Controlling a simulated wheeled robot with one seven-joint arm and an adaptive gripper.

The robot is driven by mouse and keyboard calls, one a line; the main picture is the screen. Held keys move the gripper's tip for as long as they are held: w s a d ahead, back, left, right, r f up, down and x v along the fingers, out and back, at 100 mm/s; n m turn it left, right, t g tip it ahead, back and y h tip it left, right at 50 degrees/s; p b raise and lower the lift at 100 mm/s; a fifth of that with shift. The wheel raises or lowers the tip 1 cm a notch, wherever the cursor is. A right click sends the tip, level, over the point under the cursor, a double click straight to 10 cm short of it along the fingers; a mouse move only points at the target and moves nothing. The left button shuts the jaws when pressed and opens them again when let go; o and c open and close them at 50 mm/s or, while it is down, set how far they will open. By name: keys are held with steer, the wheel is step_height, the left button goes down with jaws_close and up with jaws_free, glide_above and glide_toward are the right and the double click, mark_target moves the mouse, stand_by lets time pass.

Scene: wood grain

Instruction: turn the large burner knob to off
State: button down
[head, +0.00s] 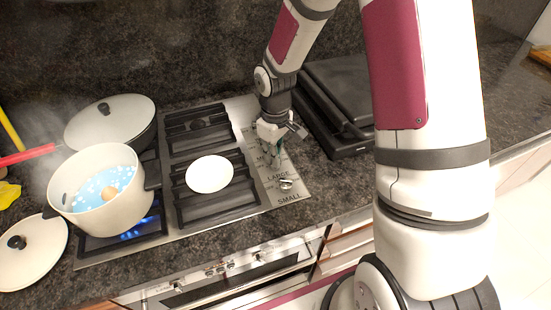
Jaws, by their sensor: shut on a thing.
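The cooktop's control strip (262,180) runs along its right side, with labels reading LARGE and SMALL and a partly covered one starting with M. My gripper (273,153) points down at this strip, just behind the LARGE label. It is shut on the large burner knob, which its fingers mostly hide, so the knob's angle cannot be read. Another knob (286,184) shows uncovered between the LARGE and SMALL labels. A blue flame (139,229) burns at the front left burner under a cream pot (105,208).
The steaming pot holds bubbling blue liquid. A lidded pan (112,122) stands behind it, and a loose lid (32,252) lies left. A white disc (209,174) rests on the middle grate. A dark closed appliance (340,95) stands close right of my gripper.

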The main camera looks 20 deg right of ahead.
steer(key=shift+n, duration=1.3)
steer(key=shift+p, duration=0.3)
steer(key=n, duration=0.2)
steer(key=shift+n+p, duration=0.35)
steer(key=shift+n, duration=0.05)
steer(key=c, duration=1.6)
jaws_free()
steer(key=shift+c, duration=0.2)
steer(key=shift+r+p, duration=1.3)
steer(key=shift+r, duration=2.2)
